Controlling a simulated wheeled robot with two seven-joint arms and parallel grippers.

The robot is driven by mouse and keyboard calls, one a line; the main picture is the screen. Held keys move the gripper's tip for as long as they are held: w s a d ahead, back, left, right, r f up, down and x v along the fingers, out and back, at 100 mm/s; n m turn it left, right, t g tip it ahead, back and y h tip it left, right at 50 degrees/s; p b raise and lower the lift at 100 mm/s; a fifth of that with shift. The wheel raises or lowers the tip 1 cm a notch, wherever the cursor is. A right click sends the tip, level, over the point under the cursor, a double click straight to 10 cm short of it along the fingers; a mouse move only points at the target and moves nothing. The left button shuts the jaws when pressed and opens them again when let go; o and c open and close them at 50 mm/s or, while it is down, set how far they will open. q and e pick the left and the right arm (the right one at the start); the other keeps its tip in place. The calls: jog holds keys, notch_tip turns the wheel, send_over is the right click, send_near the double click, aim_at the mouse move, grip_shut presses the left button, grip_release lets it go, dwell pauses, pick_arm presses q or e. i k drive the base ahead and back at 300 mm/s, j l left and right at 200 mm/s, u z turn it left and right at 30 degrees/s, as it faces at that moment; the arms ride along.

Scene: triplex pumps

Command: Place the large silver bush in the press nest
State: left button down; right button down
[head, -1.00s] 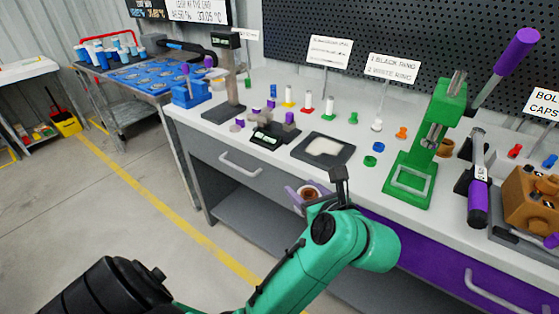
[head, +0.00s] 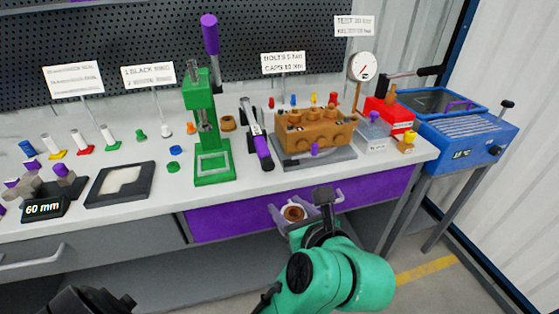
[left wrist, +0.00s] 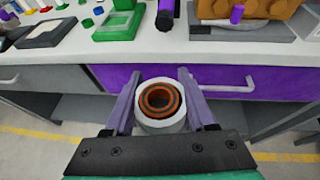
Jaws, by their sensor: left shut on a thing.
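My left gripper (head: 306,205) is shut on the large silver bush (head: 293,213), in front of the purple drawer and below the bench top. In the left wrist view the bush (left wrist: 162,126) is a pale ring with a brown-orange inside, its open end facing the camera, between the two purple fingers (left wrist: 158,80). The green press (head: 203,125) stands upright on the bench, behind and left of the gripper. Its base has a square green frame (head: 213,172), which also shows in the left wrist view (left wrist: 118,26). I see nothing in that frame. My right gripper is out of view.
A purple-handled tool (head: 261,150) lies right of the press, then a brown pump block (head: 314,138) on a grey plate. A black tray (head: 120,186) and small coloured parts lie left. The bench's front edge and purple drawer (head: 240,216) lie just beyond the gripper.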

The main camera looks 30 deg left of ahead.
aim_at(214, 165)
jog(key=k+j+z, duration=0.15)
jog(key=z, duration=0.25)
jog(key=k+j+z, duration=0.2)
jog(key=z, duration=0.2)
jog(key=k+j+z, duration=0.1)
jog(key=z, duration=0.3)
jog(key=k+z, duration=0.45)
jog(key=k, duration=0.35)
jog(key=k+l+z, duration=0.15)
jog(key=k, duration=0.3)
